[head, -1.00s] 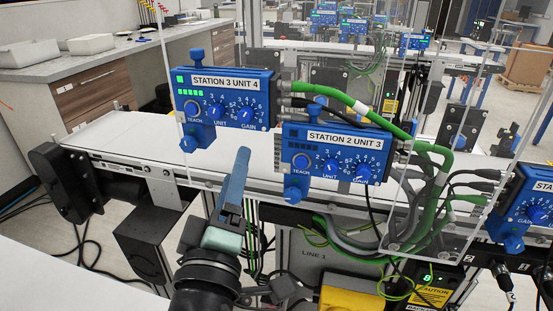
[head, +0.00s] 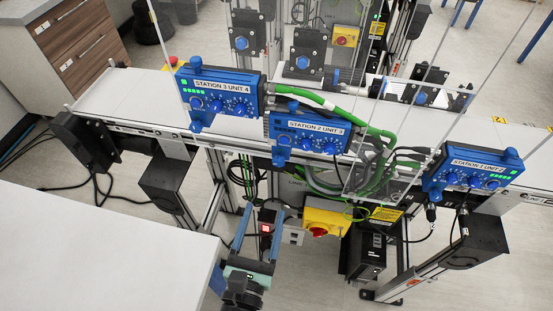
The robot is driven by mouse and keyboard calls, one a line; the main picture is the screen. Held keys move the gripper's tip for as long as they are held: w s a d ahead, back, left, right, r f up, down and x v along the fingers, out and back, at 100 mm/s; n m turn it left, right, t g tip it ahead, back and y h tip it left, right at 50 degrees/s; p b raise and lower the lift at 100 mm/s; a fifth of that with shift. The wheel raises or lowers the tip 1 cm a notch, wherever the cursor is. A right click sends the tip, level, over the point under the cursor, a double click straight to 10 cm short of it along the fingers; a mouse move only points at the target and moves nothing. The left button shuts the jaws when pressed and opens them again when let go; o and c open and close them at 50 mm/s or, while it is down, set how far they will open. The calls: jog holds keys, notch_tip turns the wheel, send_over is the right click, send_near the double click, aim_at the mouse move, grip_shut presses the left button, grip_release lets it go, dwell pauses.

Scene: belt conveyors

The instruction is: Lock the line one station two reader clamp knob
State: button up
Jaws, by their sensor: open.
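The station two reader (head: 309,141) is a blue box labelled STATION 2 UNIT 3, mounted at the near edge of the conveyor, with a row of dials and a dark display. A blue knob (head: 280,154) hangs at its lower left; I cannot tell whether it is locked. My gripper (head: 264,209) is open and empty, with two blue fingers pointing up the picture. It shows below the reader and apart from it, in front of the conveyor frame.
The station three reader (head: 218,93) is to the left, with lit green lights. The station one reader (head: 472,172) is to the right. Green and grey cables (head: 376,160) crowd the reader's right side. A white table (head: 90,250) fills the lower left.

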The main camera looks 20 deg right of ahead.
aim_at(278, 164)
jog(key=p+x, duration=0.1)
jog(key=x, duration=1.1)
jog(key=shift+w+d+p, duration=0.1)
jog(key=shift+d+p, duration=0.05)
jog(key=shift+p, duration=0.15)
jog(key=shift+c, duration=0.3)
grip_shut()
